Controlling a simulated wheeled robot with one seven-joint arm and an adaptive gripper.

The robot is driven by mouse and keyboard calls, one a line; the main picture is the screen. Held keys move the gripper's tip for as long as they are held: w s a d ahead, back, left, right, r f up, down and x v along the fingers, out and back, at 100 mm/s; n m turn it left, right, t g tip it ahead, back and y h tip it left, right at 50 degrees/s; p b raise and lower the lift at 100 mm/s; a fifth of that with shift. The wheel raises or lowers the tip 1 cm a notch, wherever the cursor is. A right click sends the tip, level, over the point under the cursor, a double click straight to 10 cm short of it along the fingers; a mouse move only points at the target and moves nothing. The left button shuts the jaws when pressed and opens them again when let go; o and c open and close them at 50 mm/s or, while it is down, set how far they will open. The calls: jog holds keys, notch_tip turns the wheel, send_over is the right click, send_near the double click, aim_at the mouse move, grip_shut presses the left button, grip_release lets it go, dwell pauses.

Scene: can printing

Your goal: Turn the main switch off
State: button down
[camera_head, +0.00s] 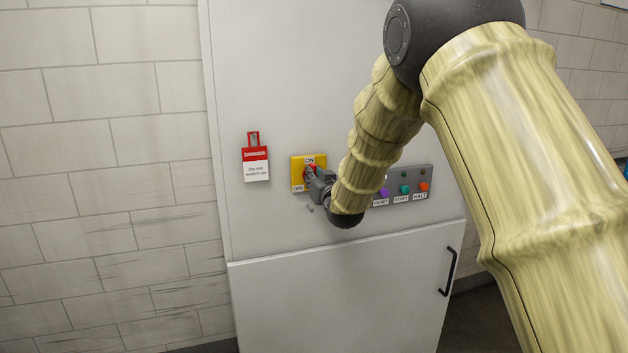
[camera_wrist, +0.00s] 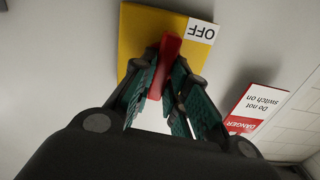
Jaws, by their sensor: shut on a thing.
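The main switch is a yellow plate (camera_head: 296,173) with a red handle (camera_head: 311,169) on the grey cabinet front. Its ON label (camera_head: 309,160) is at the top and its OFF label (camera_head: 298,188) at the lower left. My gripper (camera_head: 315,177) is at the switch. In the wrist view the red handle (camera_wrist: 170,46) sits between the two fingers of my gripper (camera_wrist: 167,68), which are shut on it. The OFF label (camera_wrist: 201,31) lies to the handle's right there, and the handle does not point at it. The ON label is hidden in that view.
A red and white danger tag (camera_head: 256,164) hangs left of the switch. A grey panel (camera_head: 425,174) with several coloured buttons is right of it, partly behind my arm. A lower cabinet door has a black handle (camera_head: 447,271). Brick wall stands at left.

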jog(key=shift+w+d+f+m+b, duration=0.1)
jog(key=shift+d+f+m+b, duration=0.05)
jog(key=shift+m+b, duration=2.55)
jog(key=shift+d+f+m+b, duration=0.1)
jog(key=shift+m+b, duration=2.2)
jog(key=shift+m, duration=0.65)
jog(key=shift+w+d+f+m+b, duration=0.1)
jog(key=shift+d+f+m+b, duration=0.05)
jog(key=shift+m+b, duration=2.55)
jog(key=shift+s+m, duration=0.1)
jog(key=shift+m, duration=0.15)
jog(key=c, duration=1.4)
grip_release()
jog(key=shift+s, duration=0.1)
jog(key=v, duration=1.1)
jog(key=shift+s+d, duration=0.15)
jog(key=shift+s, duration=0.2)
